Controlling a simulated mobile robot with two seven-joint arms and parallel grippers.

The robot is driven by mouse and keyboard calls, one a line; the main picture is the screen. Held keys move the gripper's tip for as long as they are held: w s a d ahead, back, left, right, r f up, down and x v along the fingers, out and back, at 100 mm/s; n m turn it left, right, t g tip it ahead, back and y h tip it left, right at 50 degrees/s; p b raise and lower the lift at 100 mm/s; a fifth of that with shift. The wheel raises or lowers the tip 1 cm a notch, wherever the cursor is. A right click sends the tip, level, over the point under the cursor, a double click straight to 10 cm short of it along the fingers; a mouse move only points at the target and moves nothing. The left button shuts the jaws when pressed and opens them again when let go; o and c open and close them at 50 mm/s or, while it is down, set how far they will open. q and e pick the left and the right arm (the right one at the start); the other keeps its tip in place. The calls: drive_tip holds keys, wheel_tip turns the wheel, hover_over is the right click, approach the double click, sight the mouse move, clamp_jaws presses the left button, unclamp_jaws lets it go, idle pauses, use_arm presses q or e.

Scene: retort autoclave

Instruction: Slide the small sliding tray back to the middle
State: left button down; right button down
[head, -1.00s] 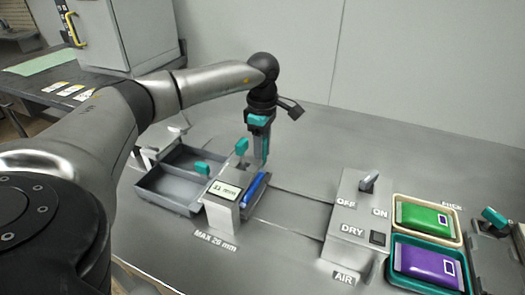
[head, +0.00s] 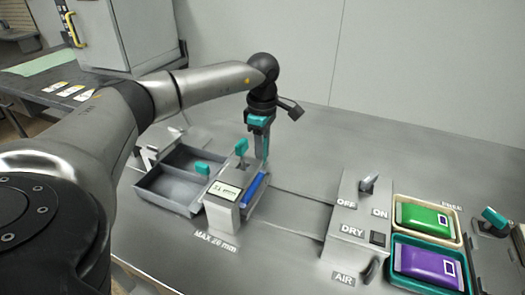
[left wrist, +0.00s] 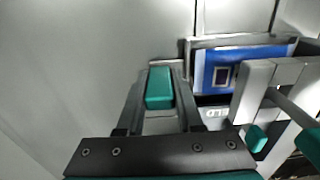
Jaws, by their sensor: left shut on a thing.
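My left gripper (head: 262,146) points down behind the gauge block. In the left wrist view its fingers (left wrist: 158,100) are shut on a small teal grip (left wrist: 159,88), which appears to belong to the small sliding tray (left wrist: 292,48). The tray holds a blue pouch (left wrist: 245,68). In the head view the blue pouch (head: 253,188) shows only as a narrow strip beside the gauge block (head: 225,205); the block hides most of the tray. My right gripper is in neither view.
A two-part grey bin (head: 172,190) lies left of the gauge block. A flat track (head: 295,208) runs right to the OFF/ON DRY box (head: 350,225). Beyond it are a cream tray (head: 457,236) with a green pouch and a teal tray (head: 400,277) with a purple pouch.

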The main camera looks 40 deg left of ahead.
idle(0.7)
